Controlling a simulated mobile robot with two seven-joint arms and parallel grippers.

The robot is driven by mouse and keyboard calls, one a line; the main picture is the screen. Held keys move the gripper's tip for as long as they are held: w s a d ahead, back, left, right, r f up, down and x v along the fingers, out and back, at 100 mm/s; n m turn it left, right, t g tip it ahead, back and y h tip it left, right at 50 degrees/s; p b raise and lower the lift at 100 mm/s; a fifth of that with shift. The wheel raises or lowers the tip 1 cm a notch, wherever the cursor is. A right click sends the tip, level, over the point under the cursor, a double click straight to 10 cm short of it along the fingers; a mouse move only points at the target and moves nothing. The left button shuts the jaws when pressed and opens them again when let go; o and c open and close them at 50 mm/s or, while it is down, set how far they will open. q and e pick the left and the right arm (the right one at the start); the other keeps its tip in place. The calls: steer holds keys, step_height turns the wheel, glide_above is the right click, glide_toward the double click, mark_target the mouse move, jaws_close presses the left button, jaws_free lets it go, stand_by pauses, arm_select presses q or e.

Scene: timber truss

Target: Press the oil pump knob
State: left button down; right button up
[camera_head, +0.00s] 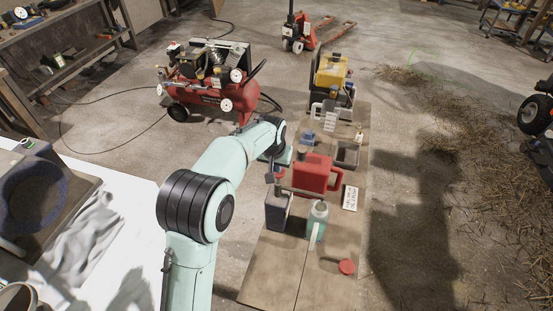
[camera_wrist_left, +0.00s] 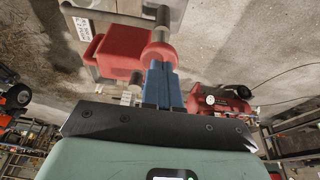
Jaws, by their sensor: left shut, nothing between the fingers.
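A dark oil container (camera_head: 278,210) stands on the wooden board, with a red pump knob (camera_head: 280,176) on top. My left gripper (camera_head: 270,177) is at the knob's height, right beside or over it; the exact gap cannot be told. In the left wrist view, the blue fingers (camera_wrist_left: 160,68) are shut together and empty, their tips at the round red knob (camera_wrist_left: 158,50). Whether they touch it is unclear. A grey pump spout (camera_wrist_left: 115,16) extends from the knob's area. My right gripper is not in view.
A red jerry can (camera_head: 314,175) stands close behind the pump. A teal jug (camera_head: 318,222) is in front on the right, near a red cap (camera_head: 346,267). A grey tray (camera_head: 347,155) and yellow machine (camera_head: 331,72) lie farther back; a red compressor (camera_head: 205,97) is on the floor.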

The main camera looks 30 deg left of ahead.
arm_select(q)
steer(key=shift+f, duration=0.1)
step_height(320, 180, down, 5)
steer(key=shift+f+b, duration=0.2)
steer(key=shift+b, duration=0.9)
steer(key=shift+s, duration=0.15)
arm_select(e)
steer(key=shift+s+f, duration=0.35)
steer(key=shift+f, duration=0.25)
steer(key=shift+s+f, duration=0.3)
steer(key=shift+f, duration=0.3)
